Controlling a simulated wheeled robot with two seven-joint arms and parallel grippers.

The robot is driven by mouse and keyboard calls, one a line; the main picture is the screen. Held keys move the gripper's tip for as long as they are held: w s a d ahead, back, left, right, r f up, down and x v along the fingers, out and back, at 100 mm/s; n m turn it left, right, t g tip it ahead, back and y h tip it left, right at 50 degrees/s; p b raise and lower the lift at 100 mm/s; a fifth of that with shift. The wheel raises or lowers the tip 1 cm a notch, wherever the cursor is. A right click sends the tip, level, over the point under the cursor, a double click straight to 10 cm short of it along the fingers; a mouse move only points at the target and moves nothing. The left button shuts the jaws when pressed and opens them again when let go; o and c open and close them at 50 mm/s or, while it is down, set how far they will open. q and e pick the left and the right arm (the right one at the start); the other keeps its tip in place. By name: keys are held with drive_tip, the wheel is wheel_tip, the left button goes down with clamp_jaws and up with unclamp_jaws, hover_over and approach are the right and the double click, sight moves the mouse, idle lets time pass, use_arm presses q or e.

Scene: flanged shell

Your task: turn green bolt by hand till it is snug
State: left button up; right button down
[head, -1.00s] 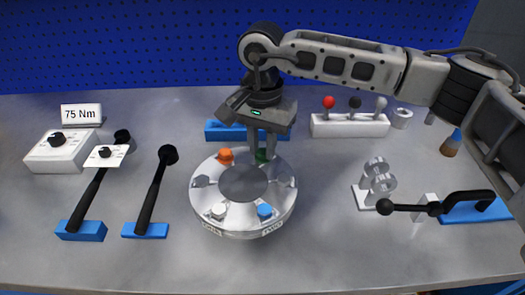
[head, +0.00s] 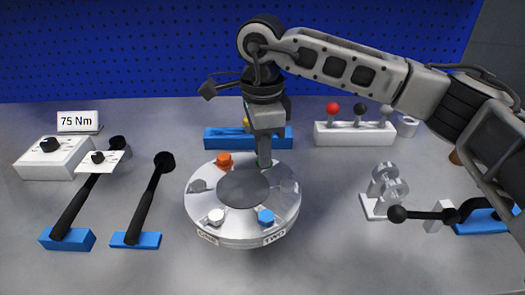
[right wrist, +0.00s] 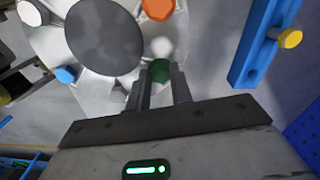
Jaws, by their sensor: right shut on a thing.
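The round metal flanged shell (head: 243,222) sits mid-bench with bolts around its rim. My right gripper (head: 264,160) points down at the shell's back edge and is shut on the green bolt. In the head view the fingers hide nearly all of that bolt. In the right wrist view the green bolt (right wrist: 160,70) shows at the tips of the two fingers (right wrist: 163,85). From these views I cannot tell whether its head sits flush. The orange bolt (head: 224,160), white bolt (head: 216,217) and blue bolt (head: 266,217) stand in the rim. My left gripper is not in view.
A blue block (head: 220,138) stands behind the shell. A metal part (head: 385,188) and a black-knobbed lever (head: 425,214) are at right.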

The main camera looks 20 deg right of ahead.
drive_tip(key=shift+w+r+m, duration=0.15)
drive_tip(key=shift+r+m, duration=0.15)
drive_tip(key=shift+m, duration=0.9)
drive_tip(key=shift+b, duration=0.3)
drive_tip(key=c, duration=1.2)
unclamp_jaws()
drive_tip(key=shift+c, duration=0.2)
wheel_tip(320, 180, up, 16)
drive_tip(key=p, duration=0.1)
